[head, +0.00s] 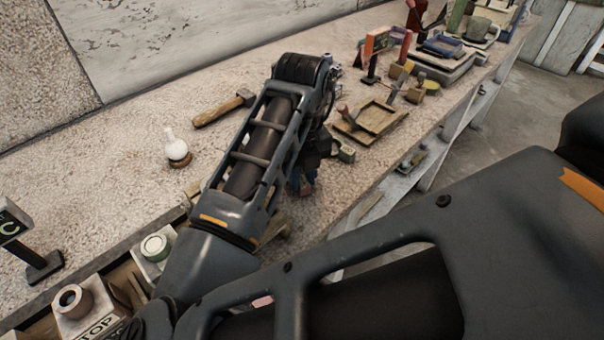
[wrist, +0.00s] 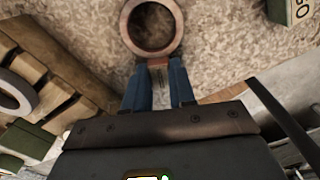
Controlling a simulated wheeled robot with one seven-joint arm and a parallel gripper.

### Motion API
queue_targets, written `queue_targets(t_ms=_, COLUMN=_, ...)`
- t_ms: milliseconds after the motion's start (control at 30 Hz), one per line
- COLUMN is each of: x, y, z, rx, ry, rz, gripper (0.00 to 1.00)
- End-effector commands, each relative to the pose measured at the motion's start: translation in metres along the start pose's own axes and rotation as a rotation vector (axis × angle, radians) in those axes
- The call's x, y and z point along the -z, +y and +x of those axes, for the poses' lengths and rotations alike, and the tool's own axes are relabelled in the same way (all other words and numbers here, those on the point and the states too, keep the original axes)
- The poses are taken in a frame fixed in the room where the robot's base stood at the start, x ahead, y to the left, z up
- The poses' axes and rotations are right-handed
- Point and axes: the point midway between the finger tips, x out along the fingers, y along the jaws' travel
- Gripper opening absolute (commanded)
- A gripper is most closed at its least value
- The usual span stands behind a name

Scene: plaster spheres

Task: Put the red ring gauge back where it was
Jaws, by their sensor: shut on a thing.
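The red ring gauge (wrist: 124,25), a dull reddish ring with a short handle, is at the top of the wrist view. My gripper (wrist: 157,75) has its blue fingers shut on the handle, and the ring sticks out beyond the fingertips over the speckled bench top. Whether the ring touches the bench is unclear. In the head view my gripper (head: 302,178) is low over the bench near its front edge, mostly behind my arm, and the ring is hidden there.
A block marked with numbers (wrist: 285,12) is top right.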

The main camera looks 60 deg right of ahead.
Motion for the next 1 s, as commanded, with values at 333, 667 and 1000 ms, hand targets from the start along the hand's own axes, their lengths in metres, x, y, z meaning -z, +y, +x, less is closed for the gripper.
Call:
queue_targets(t_ms=333, x=-0.0001, y=-0.0001, z=0.0044, rx=0.000, ry=-0.001, rz=0.000, gripper=0.00)
queue_targets(t_ms=667, x=-0.0001, y=-0.0002, z=0.0058, rx=0.001, ry=-0.001, rz=0.000, gripper=0.47)
queue_targets(t_ms=1000, x=-0.0001, y=-0.0004, z=0.0027, rx=0.001, ry=-0.001, rz=0.000, gripper=0.50)
